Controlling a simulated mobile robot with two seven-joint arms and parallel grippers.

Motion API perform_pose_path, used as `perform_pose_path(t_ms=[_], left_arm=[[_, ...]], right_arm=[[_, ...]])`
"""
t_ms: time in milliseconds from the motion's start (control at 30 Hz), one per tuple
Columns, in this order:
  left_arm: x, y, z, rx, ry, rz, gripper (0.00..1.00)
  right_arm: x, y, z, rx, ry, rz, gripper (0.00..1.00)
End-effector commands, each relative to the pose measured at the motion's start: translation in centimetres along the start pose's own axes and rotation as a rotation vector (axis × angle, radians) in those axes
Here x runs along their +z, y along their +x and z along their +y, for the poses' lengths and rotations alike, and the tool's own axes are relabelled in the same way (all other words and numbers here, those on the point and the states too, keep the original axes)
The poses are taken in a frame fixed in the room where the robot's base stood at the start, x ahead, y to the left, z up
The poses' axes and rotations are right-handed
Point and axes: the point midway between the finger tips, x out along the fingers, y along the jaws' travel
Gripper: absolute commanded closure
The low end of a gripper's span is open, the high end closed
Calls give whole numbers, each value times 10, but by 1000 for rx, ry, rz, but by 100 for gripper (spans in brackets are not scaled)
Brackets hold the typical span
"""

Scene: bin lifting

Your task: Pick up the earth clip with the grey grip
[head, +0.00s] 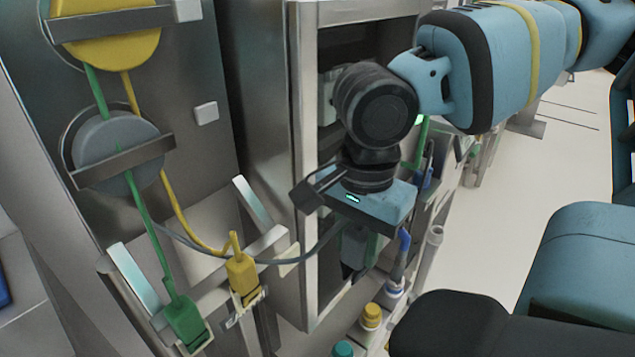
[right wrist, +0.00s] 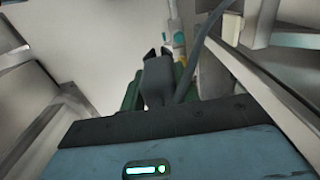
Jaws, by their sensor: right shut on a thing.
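My right gripper (head: 353,240) points down in front of the open cabinet on the right in the head view. It is shut on the earth clip with the grey grip (head: 354,249), which is partly hidden under the gripper body. In the right wrist view the grey grip (right wrist: 157,80) sticks out beyond the gripper body, with dark jaws at its far end. A grey cable (head: 290,261) runs from the clip back to the left, and it also shows in the right wrist view (right wrist: 202,45). My left gripper is not in view.
A green clip (head: 184,318) and a yellow clip (head: 241,274) sit in holders at the lower left. The cabinet's metal frame (head: 305,180) stands close beside the gripper. A yellow-capped part (head: 371,316) stands below.

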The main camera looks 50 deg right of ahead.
Motion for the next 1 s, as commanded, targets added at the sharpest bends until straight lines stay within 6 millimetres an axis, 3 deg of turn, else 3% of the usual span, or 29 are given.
perform_pose_path(t_ms=[67, 200, 400, 1000], left_arm=[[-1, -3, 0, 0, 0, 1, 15], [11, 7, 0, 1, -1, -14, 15], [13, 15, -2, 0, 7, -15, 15], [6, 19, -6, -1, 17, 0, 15]], right_arm=[[1, -2, 19, -6, -2, -3, 100], [0, 2, 28, -3, 3, -3, 100], [0, 1, 40, -1, 2, -1, 100], [0, 0, 46, -1, 1, 0, 100]])
